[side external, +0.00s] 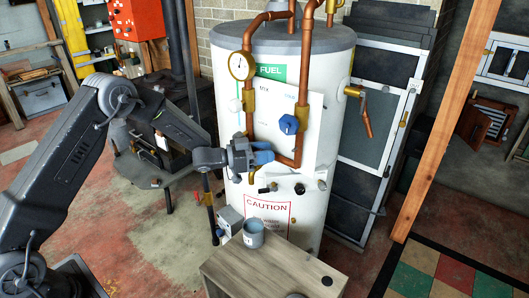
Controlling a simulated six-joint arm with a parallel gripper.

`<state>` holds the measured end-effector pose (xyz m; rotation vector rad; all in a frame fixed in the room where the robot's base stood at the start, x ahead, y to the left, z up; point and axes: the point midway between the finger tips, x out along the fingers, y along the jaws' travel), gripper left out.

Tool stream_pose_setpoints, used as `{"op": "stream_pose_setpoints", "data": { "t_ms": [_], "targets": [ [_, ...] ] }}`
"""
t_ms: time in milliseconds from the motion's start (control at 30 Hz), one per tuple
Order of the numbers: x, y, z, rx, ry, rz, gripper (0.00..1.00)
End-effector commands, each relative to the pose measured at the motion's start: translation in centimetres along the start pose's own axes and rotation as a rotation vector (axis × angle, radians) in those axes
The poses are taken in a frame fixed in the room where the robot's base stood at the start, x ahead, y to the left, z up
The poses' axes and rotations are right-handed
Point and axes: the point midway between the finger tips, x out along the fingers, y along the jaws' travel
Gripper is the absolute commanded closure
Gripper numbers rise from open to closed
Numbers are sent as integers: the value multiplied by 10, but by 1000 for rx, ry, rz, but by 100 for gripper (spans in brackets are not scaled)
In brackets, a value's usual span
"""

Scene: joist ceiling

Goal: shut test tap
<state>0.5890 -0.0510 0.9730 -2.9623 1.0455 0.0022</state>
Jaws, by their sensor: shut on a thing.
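A tall white cylindrical tank (328,70) stands in the middle of the side external view. A small brass tap (252,178) sticks out low on its front, above a grey-blue mug (253,236). I take this to be the test tap. My gripper (260,155) reaches in from the left, just above this tap, at the tank's front. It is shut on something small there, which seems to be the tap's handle. The fingers hide most of it, so I cannot tell the handle's angle. No stream of liquid can be made out between tap and mug.
Copper pipes (298,138) run down the tank close to my gripper. A small wooden table (250,280) bears the mug. A brass valve with a copper outlet (366,118) projects at the tank's right.

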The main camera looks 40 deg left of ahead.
Motion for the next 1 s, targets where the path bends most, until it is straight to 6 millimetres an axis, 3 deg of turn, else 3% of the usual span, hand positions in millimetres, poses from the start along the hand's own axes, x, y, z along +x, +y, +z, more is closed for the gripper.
{"op": "stream_pose_setpoints", "data": {
  "t_ms": [433,467,700,1000],
  "targets": [
    [0,0,-1,1,4,11,88],
    [0,0,-1,1,4,11,63],
    [0,0,-1,1,2,11,40],
    [-2,0,0,0,1,10,39]
  ]
}}
